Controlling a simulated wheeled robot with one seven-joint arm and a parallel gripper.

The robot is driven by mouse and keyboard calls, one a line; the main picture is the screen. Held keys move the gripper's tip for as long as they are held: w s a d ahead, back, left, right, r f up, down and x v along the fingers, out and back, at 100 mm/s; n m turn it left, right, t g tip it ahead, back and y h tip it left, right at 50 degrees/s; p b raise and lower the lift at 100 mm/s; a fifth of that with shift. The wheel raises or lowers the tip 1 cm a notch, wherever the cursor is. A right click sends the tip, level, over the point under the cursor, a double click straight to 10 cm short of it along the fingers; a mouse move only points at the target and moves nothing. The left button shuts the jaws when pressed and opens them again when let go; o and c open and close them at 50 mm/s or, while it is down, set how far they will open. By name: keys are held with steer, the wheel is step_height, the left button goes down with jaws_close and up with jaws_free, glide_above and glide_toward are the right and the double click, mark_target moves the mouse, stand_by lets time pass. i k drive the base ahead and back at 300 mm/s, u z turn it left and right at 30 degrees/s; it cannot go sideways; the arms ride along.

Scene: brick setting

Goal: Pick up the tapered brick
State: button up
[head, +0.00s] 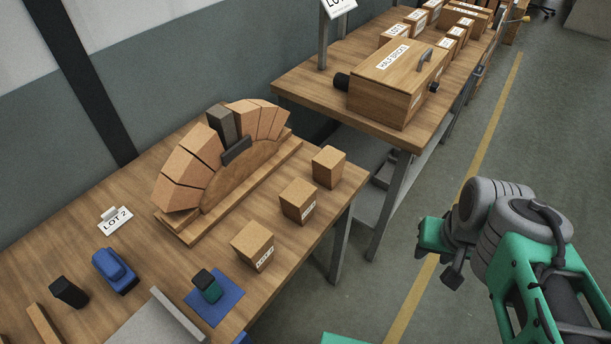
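An arch of tan tapered bricks (188,166) stands on a wooden form (235,178) on the near bench. A dark grey block (219,122) stands upright among them near the top and looks like a tapered brick too. A smaller dark piece (237,150) sits against the front of the form below it. I cannot tell which single brick the task names. My arm is at the right, over the floor and well apart from the bench. My gripper (452,276) seems to be the small dark part at its left end; its fingers are not clear.
Several tan blocks (298,201) stand along the near bench's right edge. A blue mat (228,297) with a dark green item, a blue tool (115,270) and a black block (69,292) lie in front. A second bench holds a wooden box (392,82). Floor between is clear.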

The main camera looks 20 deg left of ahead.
mark_target(327, 165)
steer(key=u, duration=0.8)
steer(key=i, duration=0.5)
steer(key=k, duration=0.5)
steer(key=u, duration=4.4)
steer(key=k, duration=1.95)
steer(key=z, duration=1.15)
steer(key=i, duration=0.15)
steer(key=u, duration=0.35)
